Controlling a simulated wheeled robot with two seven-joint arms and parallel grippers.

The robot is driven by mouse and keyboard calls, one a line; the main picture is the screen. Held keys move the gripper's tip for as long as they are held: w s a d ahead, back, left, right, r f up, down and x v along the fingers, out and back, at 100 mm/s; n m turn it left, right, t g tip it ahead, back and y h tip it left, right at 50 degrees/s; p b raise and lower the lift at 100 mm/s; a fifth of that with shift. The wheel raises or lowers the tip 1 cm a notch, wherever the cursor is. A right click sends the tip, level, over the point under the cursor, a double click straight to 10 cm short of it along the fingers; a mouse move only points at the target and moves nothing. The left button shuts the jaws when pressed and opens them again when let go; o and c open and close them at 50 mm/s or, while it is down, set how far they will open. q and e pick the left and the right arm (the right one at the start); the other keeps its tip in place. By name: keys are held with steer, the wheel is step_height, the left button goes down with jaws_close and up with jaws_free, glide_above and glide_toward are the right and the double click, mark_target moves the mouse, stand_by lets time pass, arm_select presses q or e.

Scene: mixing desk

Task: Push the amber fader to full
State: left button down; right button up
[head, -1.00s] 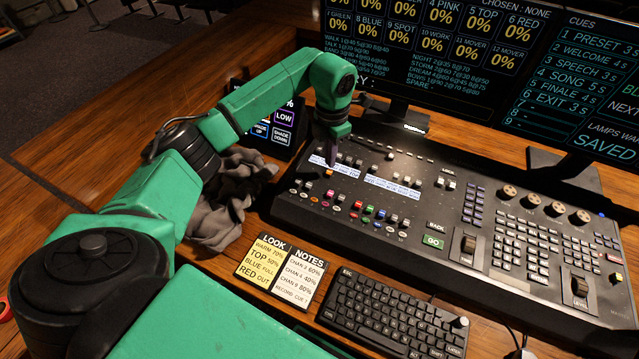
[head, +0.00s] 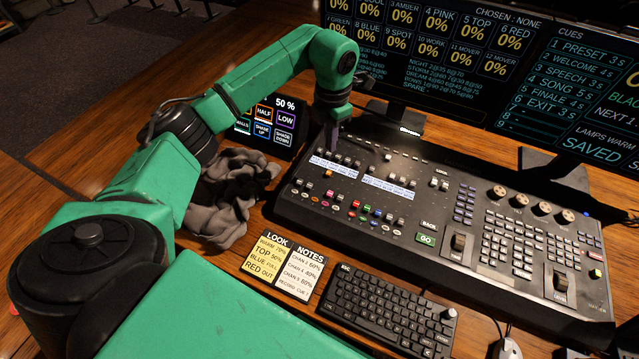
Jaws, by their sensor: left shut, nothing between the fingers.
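The mixing desk (head: 395,235) is a black console with rows of small caps, faders and buttons. A small orange cap (head: 328,173), which looks like the amber fader, sits just below a white label strip (head: 333,165) on its left side. My left gripper (head: 331,146) is shut and empty. Its tips are over the upper left of the desk, beyond the orange cap and apart from it in the picture. They are close to a row of grey caps, and I cannot tell whether they touch. My right gripper is not in view.
A touch panel (head: 268,122) and a crumpled grey cloth (head: 232,185) lie left of the desk. Note cards (head: 282,265) and a keyboard (head: 385,308) lie in front. Monitors (head: 430,55) stand behind; the channel readings in view are 0%.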

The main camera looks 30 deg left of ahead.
arm_select(q)
steer(key=shift+r, duration=0.3)
steer(key=s+d+r+p, duration=0.2)
steer(key=s+d, duration=0.2)
steer(key=s, duration=0.7)
steer(key=shift+d, duration=0.35)
